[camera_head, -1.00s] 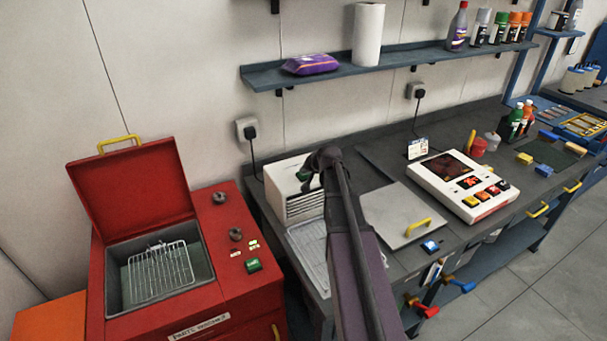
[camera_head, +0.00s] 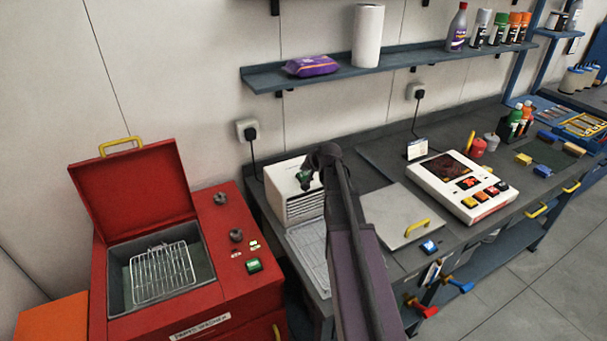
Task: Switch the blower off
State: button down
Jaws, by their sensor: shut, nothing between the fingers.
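The blower is most likely the white box (camera_head: 284,184) with slatted vents on its front, standing at the left end of the dark bench against the wall. A small green part (camera_head: 302,176) shows on it beside my gripper; I cannot tell whether it is lit or which way it is set. My gripper (camera_head: 312,181) is shut and empty, at the right side of the box's front. My wrist and arm hide the box's right part. I cannot tell whether the fingertips touch it.
A red parts washer (camera_head: 215,285) with its lid open stands at the left. A grey plate (camera_head: 380,207) with a yellow handle and a white control box (camera_head: 433,179) with coloured buttons are right of my arm. A shelf (camera_head: 400,62) runs above.

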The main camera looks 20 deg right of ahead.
aim_at(304, 175)
notch_tip(304, 175, up, 6)
jog(key=p, duration=0.6)
dwell(0.4)
jog(key=shift+a+f, duration=0.1)
dwell(0.4)
jog(key=s+a+f+n+g+b, duration=0.3)
jog(key=s+a+f, duration=0.3)
jog(key=s+a, duration=0.5)
jog(key=s+a+f+n+g+h+b, duration=0.1)
jog(key=s+a+f+n+g+b, duration=0.3)
jog(key=s+a, duration=0.7)
jog(key=s+f+g, duration=0.2)
jog(key=s, duration=0.1)
jog(key=shift+s+a+f, duration=0.25)
jog(key=shift+a+f, duration=0.05)
jog(key=shift+f, duration=0.05)
